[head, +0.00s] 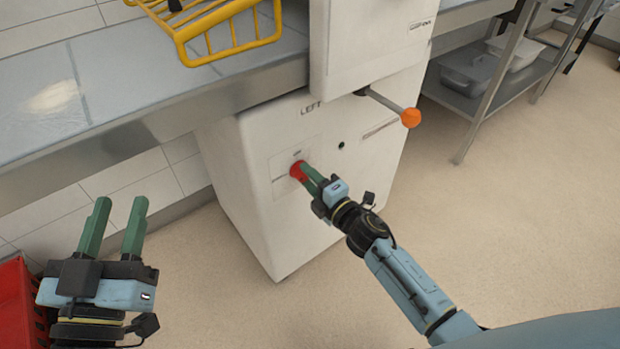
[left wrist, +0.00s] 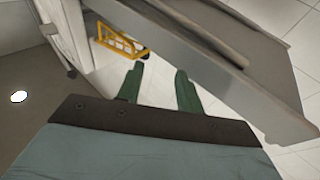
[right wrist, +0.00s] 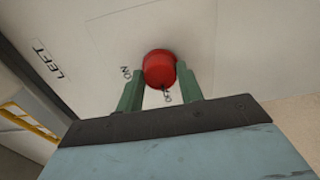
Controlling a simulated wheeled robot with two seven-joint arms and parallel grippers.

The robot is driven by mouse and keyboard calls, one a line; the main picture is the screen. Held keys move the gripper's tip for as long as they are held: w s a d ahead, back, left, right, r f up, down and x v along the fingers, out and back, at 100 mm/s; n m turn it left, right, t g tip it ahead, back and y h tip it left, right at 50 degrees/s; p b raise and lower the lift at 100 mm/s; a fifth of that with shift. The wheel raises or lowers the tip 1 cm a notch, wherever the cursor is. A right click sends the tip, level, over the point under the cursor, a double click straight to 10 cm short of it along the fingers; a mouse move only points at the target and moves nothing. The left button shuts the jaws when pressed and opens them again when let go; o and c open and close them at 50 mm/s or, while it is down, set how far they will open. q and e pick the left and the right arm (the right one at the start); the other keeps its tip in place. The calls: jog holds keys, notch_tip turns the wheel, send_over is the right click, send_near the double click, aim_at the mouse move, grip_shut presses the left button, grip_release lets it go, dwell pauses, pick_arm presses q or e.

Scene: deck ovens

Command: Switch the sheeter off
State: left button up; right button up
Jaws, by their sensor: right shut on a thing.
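The sheeter (head: 275,215) is a white cabinet marked LEFT, below the end of the steel table. A red round knob (head: 296,170) sits on its front panel; in the right wrist view the red knob (right wrist: 159,68) has small ON lettering beside it. My right gripper (head: 306,175) is shut on the red knob, with one green finger on each side of it in the right wrist view. My left gripper (head: 117,207) is open and empty, out in front of the table at the lower left; its spread fingers also show in the left wrist view (left wrist: 160,82).
A lever with an orange ball (head: 411,117) sticks out above and right of the knob. A yellow wire guard (head: 215,30) stands over the steel table (head: 130,110). A red crate (head: 18,305) is at the lower left. A shelf with trays (head: 470,80) is at the upper right. Open floor lies right.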

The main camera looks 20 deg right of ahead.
jog(key=o, duration=1)
jog(key=shift+s, duration=0.15)
pick_arm(q)
jog(key=s+a+f+g+y+p, duration=0.1)
jog(key=f+g, duration=0.3)
jog(key=f, duration=0.2)
jog(key=s+a+f+g+y+p, duration=0.2)
jog(key=f+g, duration=0.2)
jog(key=f, duration=0.2)
jog(key=shift+a+f+g, duration=0.15)
jog(key=shift+f+g, duration=0.2)
jog(key=shift+g, duration=0.05)
pick_arm(e)
jog(key=shift+v, duration=6.55)
jog(key=shift+r, duration=0.1)
